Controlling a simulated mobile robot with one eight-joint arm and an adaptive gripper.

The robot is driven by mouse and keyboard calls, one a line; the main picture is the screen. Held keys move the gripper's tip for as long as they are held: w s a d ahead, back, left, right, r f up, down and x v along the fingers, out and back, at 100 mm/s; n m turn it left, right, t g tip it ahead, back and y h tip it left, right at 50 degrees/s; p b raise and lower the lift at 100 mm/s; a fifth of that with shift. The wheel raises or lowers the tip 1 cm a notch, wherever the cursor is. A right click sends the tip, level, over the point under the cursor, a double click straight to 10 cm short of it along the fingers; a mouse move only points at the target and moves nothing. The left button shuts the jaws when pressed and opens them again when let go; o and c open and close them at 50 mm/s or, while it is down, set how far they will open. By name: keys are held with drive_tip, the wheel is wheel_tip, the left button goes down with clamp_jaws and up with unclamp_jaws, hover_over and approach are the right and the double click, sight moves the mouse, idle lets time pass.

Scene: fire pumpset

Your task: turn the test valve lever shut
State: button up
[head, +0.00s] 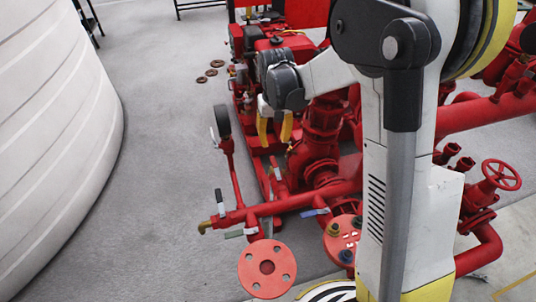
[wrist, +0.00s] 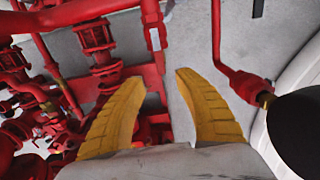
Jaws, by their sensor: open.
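Several small valve levers show on the red pipework in the head view; I cannot tell for certain which is the test valve lever. A pale lever (head: 277,173) sits on a thin red pipe just below my gripper (head: 275,142). A pale lever (wrist: 155,38) on a red pipe also shows ahead of the fingertips in the wrist view, probably the same one. A black-handled lever (head: 219,202) stands by the brass outlet at the left pipe end. My gripper (wrist: 158,78) is open, its yellow fingers apart, with nothing held between them.
A dark round gauge (head: 222,121) stands on a thin red pipe left of my gripper. Red pump bodies (head: 318,140) crowd the right. A large white tank (head: 55,140) stands left, with clear grey floor between.

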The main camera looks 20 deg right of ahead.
sight(274, 161)
wheel_tip(274, 161, down, 10)
drive_tip(key=b, duration=0.3)
clamp_jaws()
idle(0.4)
